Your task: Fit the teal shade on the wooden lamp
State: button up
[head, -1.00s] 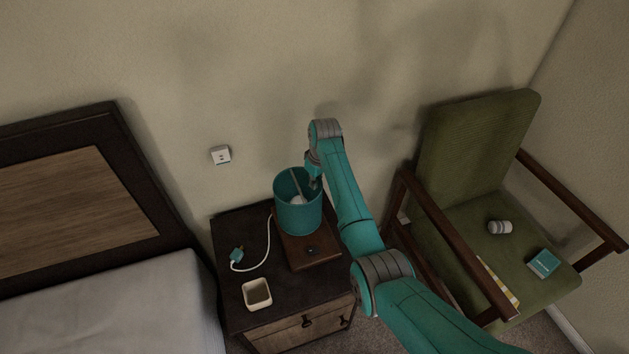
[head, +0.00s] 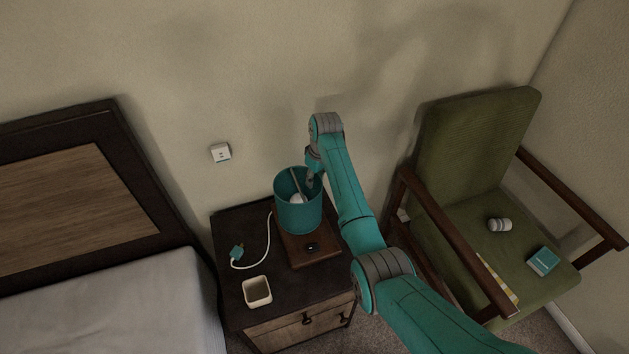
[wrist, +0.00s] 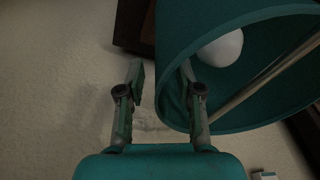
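The teal shade (head: 298,216) stands upright around the lamp on the nightstand, its open top facing up. A white bulb (head: 297,198) and a pale bar show inside it. The lamp's wooden base (head: 318,256), with a dark button, shows below and in front of the shade; the rest of the lamp is hidden. My gripper (head: 313,174) is at the shade's right back rim. In the wrist view the fingers of my gripper (wrist: 160,72) are apart, one inside the shade (wrist: 172,50) and one outside, with the wall between them. The bulb (wrist: 222,48) shows there too.
A wall socket (head: 220,153) is behind. A bed is on the left; a green armchair (head: 470,150) with small items is on the right.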

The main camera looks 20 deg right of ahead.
notch_tip(320, 180, up, 10)
jog(key=s, duration=0.1)
jog(key=shift+s+d, duration=0.15)
jog(key=shift+d, duration=0.2)
dwell(0.6)
